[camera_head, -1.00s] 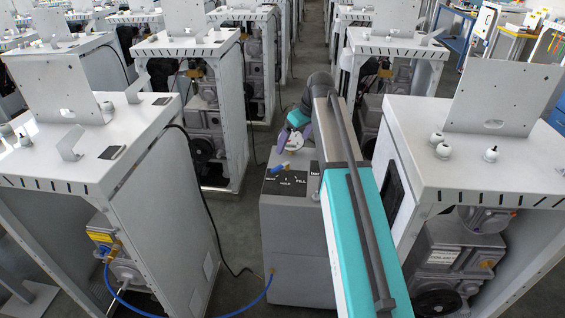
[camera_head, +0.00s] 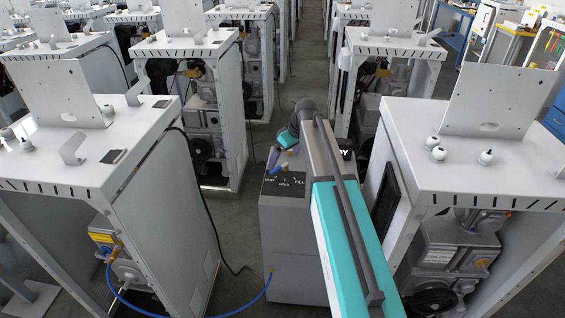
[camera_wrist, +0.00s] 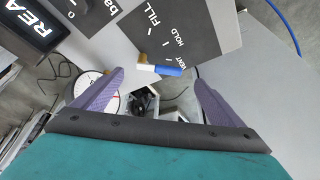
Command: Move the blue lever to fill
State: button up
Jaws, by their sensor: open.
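The blue lever (camera_wrist: 168,71) shows in the wrist view, joined to a brass fitting (camera_wrist: 143,60) at its left end. Its blue end points right, close to the VENT marking on the dark label plate (camera_wrist: 155,30); the FILL marking lies higher up, with HOLD between. My gripper (camera_wrist: 159,77) is open, one purple finger on each side of the lever in that view, with visible gaps. I cannot tell how far the fingertips are from it in depth. In the head view my gripper (camera_head: 281,158) is over the grey dispenser (camera_head: 290,235) and partly covers the lever area.
A round white gauge (camera_wrist: 101,92) sits partly behind the left finger in the wrist view. A black display (camera_wrist: 32,27) is at upper left. White cabinets (camera_head: 150,145) and (camera_head: 470,172) flank the dispenser. A blue hose (camera_head: 235,311) runs to its lower side.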

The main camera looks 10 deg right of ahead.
aim_at(280, 167)
jog(key=shift+p+x, duration=0.6)
jog(key=shift+x, duration=1.85)
